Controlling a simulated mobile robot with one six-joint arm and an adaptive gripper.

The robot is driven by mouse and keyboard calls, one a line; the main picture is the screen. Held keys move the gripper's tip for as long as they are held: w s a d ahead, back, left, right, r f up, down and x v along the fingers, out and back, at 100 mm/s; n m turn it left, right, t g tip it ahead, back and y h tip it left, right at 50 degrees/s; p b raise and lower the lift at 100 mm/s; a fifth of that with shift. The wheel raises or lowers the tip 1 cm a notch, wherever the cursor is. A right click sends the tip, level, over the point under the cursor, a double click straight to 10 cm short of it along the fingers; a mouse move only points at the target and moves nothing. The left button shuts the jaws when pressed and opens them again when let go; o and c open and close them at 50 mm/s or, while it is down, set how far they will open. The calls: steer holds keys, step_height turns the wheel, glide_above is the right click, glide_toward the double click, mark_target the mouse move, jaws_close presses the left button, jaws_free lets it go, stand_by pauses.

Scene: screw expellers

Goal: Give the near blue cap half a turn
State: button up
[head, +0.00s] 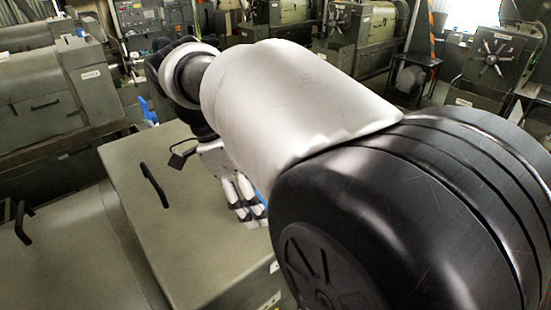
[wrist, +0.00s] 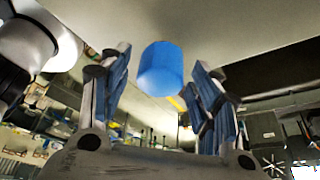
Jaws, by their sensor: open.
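A blue cap (wrist: 160,70) shows in the upper middle of the wrist view, in front of a pale grey-green surface. My gripper (wrist: 160,92) is open, with one blue-padded finger on each side of the cap in that view. Gaps show between the cap and both fingers, so I see no contact. In the head view my gripper (head: 246,204) points down beside the grey-green machine housing (head: 185,240). My arm hides most of the area around it there, and I cannot make out the cap clearly in that view.
A black handle (head: 154,185) stands up from the housing top, left of my gripper. A blue item (head: 149,112) stands behind the housing. More machines (head: 36,85) line the left and back. The housing's top is mostly bare.

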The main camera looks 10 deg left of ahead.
steer(key=shift+r, duration=0.1)
steer(key=v, duration=0.7)
steer(key=shift+r, duration=0.2)
